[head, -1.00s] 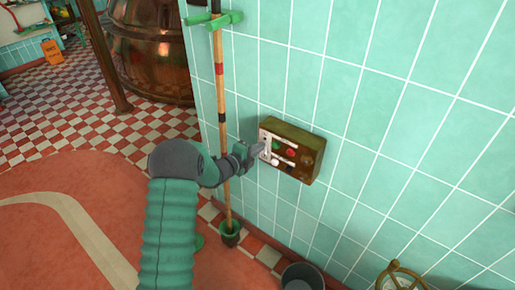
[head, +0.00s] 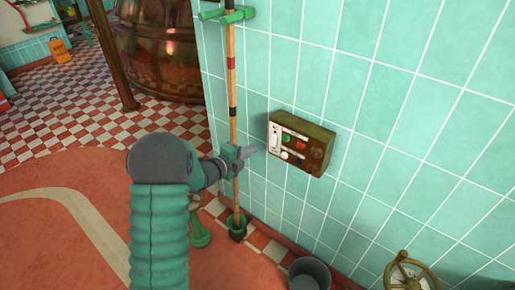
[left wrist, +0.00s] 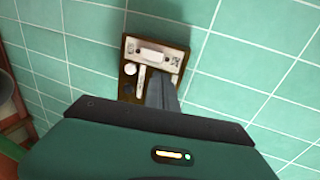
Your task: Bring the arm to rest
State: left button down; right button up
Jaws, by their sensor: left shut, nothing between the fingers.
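My left gripper (head: 250,150) is shut and empty. It points right, towards the control box, with a small gap between its tips and the box in the head view. The brown control box (head: 316,150) is fixed to the tiled wall and carries a white lever plate, green and red buttons and a white knob. In the left wrist view the shut fingers (left wrist: 161,92) point at the box (left wrist: 155,28) and hide part of its face. My left arm is bent, its sleeve low in the head view. My right gripper is not in view.
A wooden pole (head: 232,90) stands beside the wall, overlapped by my gripper. A grey bucket (head: 309,274) and a brass wheel (head: 408,275) are low at the right. A copper kettle (head: 158,50) stands at the back. Red floor (head: 60,220) is open at the left.

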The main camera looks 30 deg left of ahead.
pick_arm(q)
jog(key=shift+v, duration=0.9)
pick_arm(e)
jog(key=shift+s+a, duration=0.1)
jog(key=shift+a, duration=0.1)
pick_arm(q)
jog(key=shift+s+a+r, duration=0.1)
jog(key=shift+a+r, duration=0.05)
jog(key=shift+r, duration=0.05)
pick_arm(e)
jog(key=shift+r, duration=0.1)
